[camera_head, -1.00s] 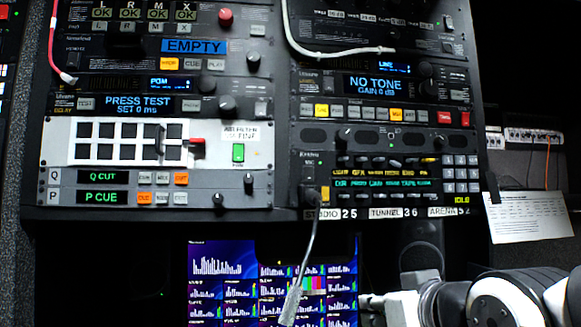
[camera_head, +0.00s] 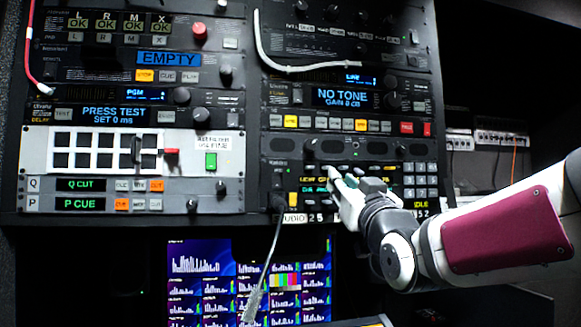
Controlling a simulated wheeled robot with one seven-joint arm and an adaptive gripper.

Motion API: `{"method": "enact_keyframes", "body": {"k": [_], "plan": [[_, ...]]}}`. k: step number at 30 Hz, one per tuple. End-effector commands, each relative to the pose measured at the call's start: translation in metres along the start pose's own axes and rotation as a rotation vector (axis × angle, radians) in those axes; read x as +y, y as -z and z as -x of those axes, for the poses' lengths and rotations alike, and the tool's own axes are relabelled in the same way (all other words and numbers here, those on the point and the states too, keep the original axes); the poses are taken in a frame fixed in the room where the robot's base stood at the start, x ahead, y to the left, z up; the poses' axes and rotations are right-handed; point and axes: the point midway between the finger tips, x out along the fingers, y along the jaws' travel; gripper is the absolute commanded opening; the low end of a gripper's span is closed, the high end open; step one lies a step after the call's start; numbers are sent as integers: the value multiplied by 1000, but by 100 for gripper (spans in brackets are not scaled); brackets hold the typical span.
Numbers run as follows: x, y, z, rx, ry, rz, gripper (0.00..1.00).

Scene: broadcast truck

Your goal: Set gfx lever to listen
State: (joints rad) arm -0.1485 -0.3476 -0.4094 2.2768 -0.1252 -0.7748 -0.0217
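The intercom panel (camera_head: 275,172) is the lower unit of the right-hand rack, with a row of small dark levers along its top and yellow and cyan label text under them. The gfx lever cannot be singled out; my gripper covers part of the lever row and the labels. My gripper (camera_head: 330,182) is in front of the middle of this panel, its pale fingertips pointing left and up at the lever row. I cannot tell whether it touches a lever, or whether the fingers are open or shut.
A cable (camera_head: 262,268) hangs from the panel's left end, left of my gripper. A keypad (camera_head: 421,181) is right of it. A monitor (camera_head: 200,290) stands below the racks. A white button panel (camera_head: 36,150) is at left.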

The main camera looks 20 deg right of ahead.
Motion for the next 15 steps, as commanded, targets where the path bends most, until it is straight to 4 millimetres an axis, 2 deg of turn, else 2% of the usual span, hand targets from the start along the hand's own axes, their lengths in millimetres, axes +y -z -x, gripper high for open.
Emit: {"method": "enact_keyframes", "body": {"k": [9, 15], "plan": [[0, 0, -55, -1, 0, 2, 21], [0, 0, -78, -1, 0, 2, 21]]}}
